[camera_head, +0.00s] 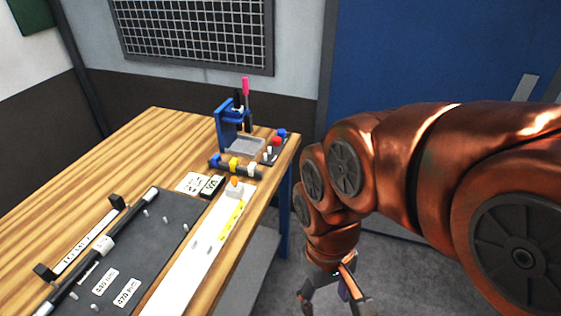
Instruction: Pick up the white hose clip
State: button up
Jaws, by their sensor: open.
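A small white piece (252,170), which looks like the white hose clip, sits at the right end of a short dark bar near the table's far right corner. A yellow piece (235,164) and a blue piece (214,161) sit on the same bar to its left. The clip is too small to make out its shape. My gripper (335,296) is open and empty, low beside the table's right edge, well apart from the clip and nearer the camera. Its lower part is close to the frame's bottom edge.
A blue stand (226,128) with a grey tray (245,146) is behind the bar. A small rack (273,152) with red, white and blue tops is close on its right. A long white strip (190,268) and a dark board (150,255) with pegs and a rod fill the near table (130,145).

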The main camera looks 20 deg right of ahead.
aim_at(254, 166)
jog(key=u, duration=0.5)
jog(key=i, duration=0.4)
jog(key=u, duration=0.55)
